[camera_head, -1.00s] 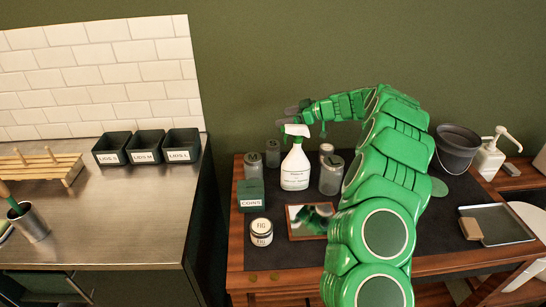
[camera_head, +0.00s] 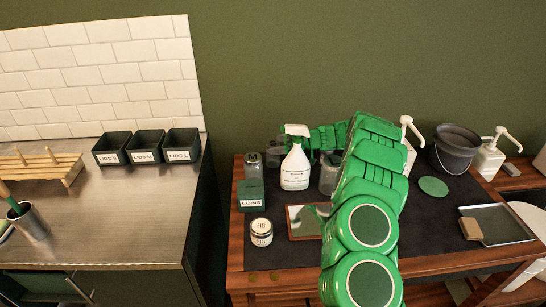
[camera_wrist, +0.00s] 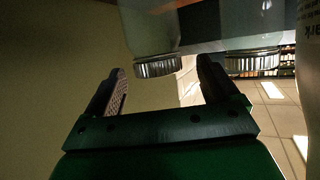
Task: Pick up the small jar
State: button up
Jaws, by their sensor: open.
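My gripper (camera_wrist: 160,66) is open and empty, its two dark fingers apart in the wrist view. A clear jar with a ribbed metal lid (camera_wrist: 158,67) shows between and beyond the fingertips, with no visible contact. A second clear jar with a similar lid (camera_wrist: 252,62) is to its right, beyond the right finger. The wrist view does not show which of these is the small jar. In the head view my gripper is largely hidden behind the white spray bottle (camera_head: 295,172). A jar marked M (camera_head: 252,166) stands left of the bottle, and another jar (camera_head: 329,176) is partly covered by my arm.
The green COINS box (camera_head: 251,195) and the FIG jar (camera_head: 261,232) stand at the table's left. A framed panel (camera_head: 305,222) lies in front of the bottle. The bucket (camera_head: 455,148), white pump bottle (camera_head: 489,160) and tray (camera_head: 499,224) are to the right.

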jog(key=shift+x, duration=2.3)
jog(key=shift+w+d, duration=0.1)
jog(key=c, duration=1.2)
